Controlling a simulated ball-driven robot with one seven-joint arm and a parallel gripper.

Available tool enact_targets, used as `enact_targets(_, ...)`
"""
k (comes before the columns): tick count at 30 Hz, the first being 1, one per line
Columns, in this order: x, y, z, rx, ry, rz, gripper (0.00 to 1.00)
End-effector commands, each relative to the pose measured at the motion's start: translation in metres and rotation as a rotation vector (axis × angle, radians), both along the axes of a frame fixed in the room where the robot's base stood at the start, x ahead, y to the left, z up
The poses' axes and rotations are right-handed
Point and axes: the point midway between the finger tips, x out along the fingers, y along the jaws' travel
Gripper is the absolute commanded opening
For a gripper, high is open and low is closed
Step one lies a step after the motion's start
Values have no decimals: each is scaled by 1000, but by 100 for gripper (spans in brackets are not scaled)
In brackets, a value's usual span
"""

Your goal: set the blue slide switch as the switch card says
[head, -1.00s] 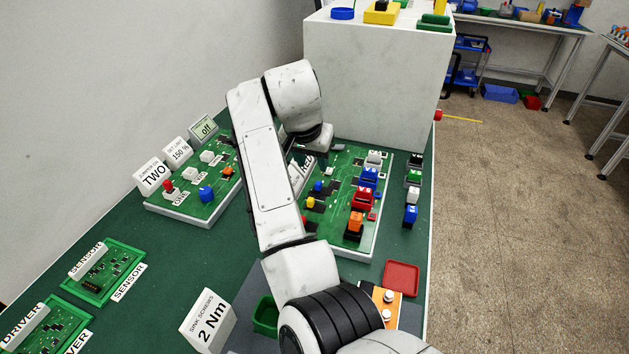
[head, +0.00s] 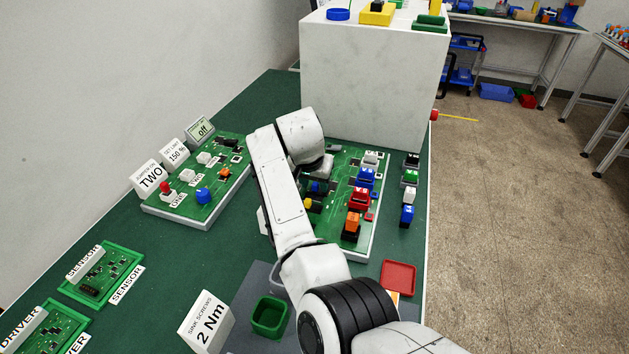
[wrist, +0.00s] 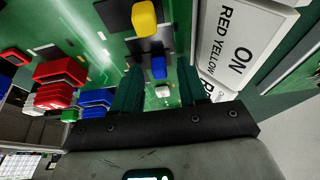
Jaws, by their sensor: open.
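In the wrist view, the blue slide switch (wrist: 158,68) has its knob on a dark base between my fingers. I cannot tell whether they touch it. My gripper (wrist: 159,74) is open, with a teal finger on each side. The yellow switch (wrist: 144,18) is above and a small white one (wrist: 164,90) just below. In the head view, the blue switch (head: 316,187) shows beside my arm, while my fingers are hidden.
The board's right side (head: 365,205) carries larger red, blue and orange parts, close to my gripper's left in the wrist view (wrist: 60,72). A white block (head: 365,85) stands behind. Another board (head: 180,213) with knobs is at left. Green bench between boards is clear.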

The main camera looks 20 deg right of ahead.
Motion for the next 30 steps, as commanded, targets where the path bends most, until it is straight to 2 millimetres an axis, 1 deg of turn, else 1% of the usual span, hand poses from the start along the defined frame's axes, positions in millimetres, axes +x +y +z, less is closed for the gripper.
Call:
enact_targets(2, 0, 0, 0, 0, 0, 0, 42)
enact_targets(15, 0, 0, 0, 0, 0, 0, 0)
enact_targets(30, -1, -1, 1, -1, 1, 0, 0)
